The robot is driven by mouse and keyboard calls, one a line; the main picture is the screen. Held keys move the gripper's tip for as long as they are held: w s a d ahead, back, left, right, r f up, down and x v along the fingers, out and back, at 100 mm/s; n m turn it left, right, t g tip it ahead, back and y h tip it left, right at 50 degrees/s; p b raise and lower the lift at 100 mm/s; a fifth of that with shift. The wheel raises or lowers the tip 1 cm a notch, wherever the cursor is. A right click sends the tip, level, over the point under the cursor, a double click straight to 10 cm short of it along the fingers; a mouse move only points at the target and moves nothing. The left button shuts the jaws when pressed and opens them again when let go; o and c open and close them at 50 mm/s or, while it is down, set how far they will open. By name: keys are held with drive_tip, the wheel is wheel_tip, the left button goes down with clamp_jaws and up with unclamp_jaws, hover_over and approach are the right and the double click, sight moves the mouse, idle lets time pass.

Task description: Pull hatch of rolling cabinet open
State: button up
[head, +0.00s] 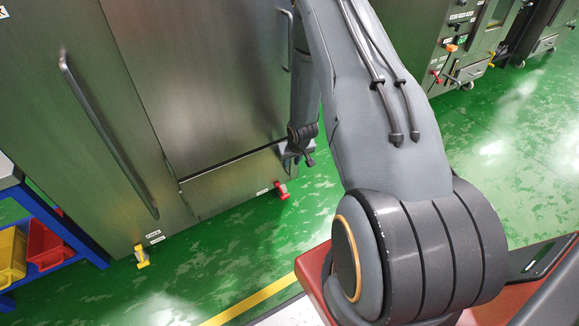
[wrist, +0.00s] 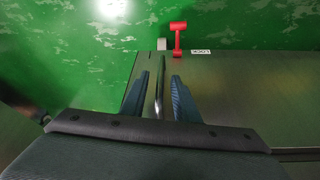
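The steel cabinet (head: 200,75) fills the left of the head view. Its low hatch panel (head: 230,187) sits flush below a large door, and I see no gap. The panel also shows in the wrist view (wrist: 240,85), with an upright metal bar handle (wrist: 158,88) near its left edge. My gripper (wrist: 160,77) is open, one blue-grey finger on each side of the bar, with a visible gap to each finger. In the head view my gripper (head: 297,155) is at the panel's right end and partly hidden by my arm.
A red lever (wrist: 178,38) stands by the panel's edge beside a LOCK label (wrist: 200,51). A yellow lever (head: 141,256) is at the cabinet's lower left. A blue rack with yellow and red bins (head: 45,243) stands at left. Green floor is clear in front.

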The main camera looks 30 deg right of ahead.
sight(290, 173)
drive_tip(key=shift+x, duration=1.55)
drive_tip(key=shift+c, duration=0.3)
clamp_jaws()
